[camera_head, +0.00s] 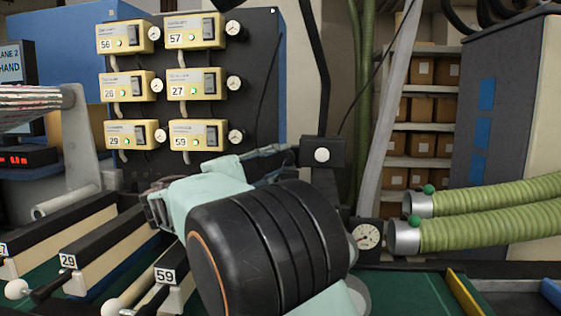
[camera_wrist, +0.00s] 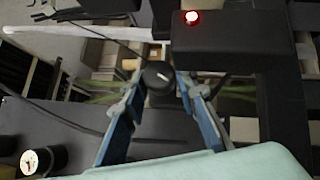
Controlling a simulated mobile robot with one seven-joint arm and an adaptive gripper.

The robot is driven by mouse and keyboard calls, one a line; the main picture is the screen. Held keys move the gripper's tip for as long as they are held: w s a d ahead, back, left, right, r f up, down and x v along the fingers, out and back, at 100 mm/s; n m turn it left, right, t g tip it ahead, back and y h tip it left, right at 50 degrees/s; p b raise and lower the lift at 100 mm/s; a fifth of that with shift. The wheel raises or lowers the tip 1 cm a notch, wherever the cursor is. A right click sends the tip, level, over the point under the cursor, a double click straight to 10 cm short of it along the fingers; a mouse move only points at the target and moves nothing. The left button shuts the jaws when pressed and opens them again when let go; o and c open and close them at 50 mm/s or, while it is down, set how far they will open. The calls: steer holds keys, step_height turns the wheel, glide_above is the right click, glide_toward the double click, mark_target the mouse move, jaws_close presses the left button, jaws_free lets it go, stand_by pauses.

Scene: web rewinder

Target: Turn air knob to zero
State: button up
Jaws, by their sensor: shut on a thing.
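The air knob (camera_wrist: 159,74) is a round black knob with a white pointer line, at the upper middle of the wrist view. The line slants in that picture; I cannot read the knob's setting. My gripper (camera_wrist: 161,88) has its two bluish fingers closed on either side of the knob. In the head view, my pale green and black arm fills the lower middle and hides the knob. A round white gauge (camera_head: 368,236) shows just right of the arm. A gauge (camera_wrist: 32,160) also shows at the lower left of the wrist view.
A dark box (camera_wrist: 222,40) with a red-lit button (camera_wrist: 192,17) is close beside the gripper in the wrist view. In the head view, green hoses (camera_head: 490,197) lie at right. Yellow numbered units (camera_head: 196,83) hang on a dark panel at upper left.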

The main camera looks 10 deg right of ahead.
steer(key=o, duration=0.9)
steer(key=shift+c, duration=0.2)
steer(key=v, duration=0.7)
steer(key=shift+a, duration=0.2)
steer(key=shift+s+f, duration=0.1)
steer(key=shift+s, duration=0.05)
